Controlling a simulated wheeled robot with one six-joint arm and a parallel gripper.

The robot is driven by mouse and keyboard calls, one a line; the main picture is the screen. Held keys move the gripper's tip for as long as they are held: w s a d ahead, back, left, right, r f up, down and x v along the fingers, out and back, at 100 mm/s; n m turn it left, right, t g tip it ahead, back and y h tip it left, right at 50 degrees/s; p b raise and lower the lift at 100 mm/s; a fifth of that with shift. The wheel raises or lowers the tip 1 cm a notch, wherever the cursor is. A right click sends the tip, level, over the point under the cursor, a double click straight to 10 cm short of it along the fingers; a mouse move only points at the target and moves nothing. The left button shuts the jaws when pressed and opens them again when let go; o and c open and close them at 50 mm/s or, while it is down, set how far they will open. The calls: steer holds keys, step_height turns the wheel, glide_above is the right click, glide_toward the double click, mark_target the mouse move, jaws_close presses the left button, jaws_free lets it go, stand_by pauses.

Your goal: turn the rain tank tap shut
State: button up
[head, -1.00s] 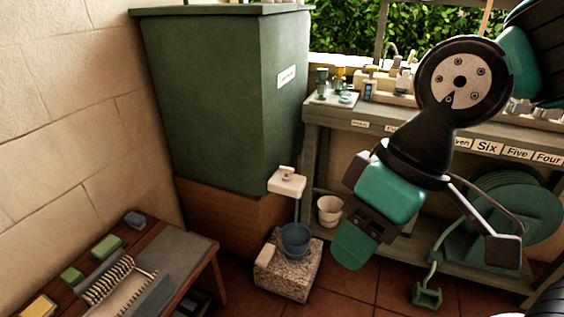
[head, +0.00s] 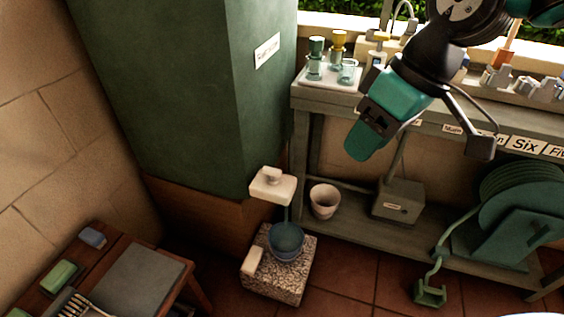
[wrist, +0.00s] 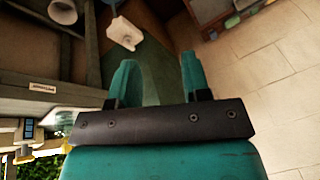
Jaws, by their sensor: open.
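The rain tank (head: 190,80) is a tall dark green box with a white label, at the left of the head view. Its tap (head: 272,184) is a cream block with a small knob on top, low at the tank's front corner. A thin pale bluish strip, perhaps running water, drops from it to a blue bucket (head: 286,243). My gripper (head: 364,138) is above and right of the tap, apart from it. The wrist view shows its two teal fingers (wrist: 157,72) spread and empty, with the cream tap (wrist: 124,33) beyond them. The tap's spout is hard to make out.
The bucket stands on a speckled stone block (head: 275,280). A grey shelf bench (head: 430,130) with bottles and a tray stands right of the tank. A white pot (head: 324,201) and a green hose reel (head: 525,215) are below. A wooden table (head: 130,285) is front left.

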steer(key=w+a+f+n, duration=0.1)
steer(key=w+a+f, duration=0.1)
steer(key=w, duration=0.4)
steer(key=w+a+f+n, duration=0.1)
steer(key=w+a+f, duration=0.1)
steer(key=w, duration=0.3)
steer(key=n+t, duration=0.1)
steer(key=n, duration=0.2)
glide_toward(272, 169)
steer(key=b+x, duration=0.3)
steer(key=x, duration=0.6)
steer(key=shift+f, duration=0.1)
jaws_close()
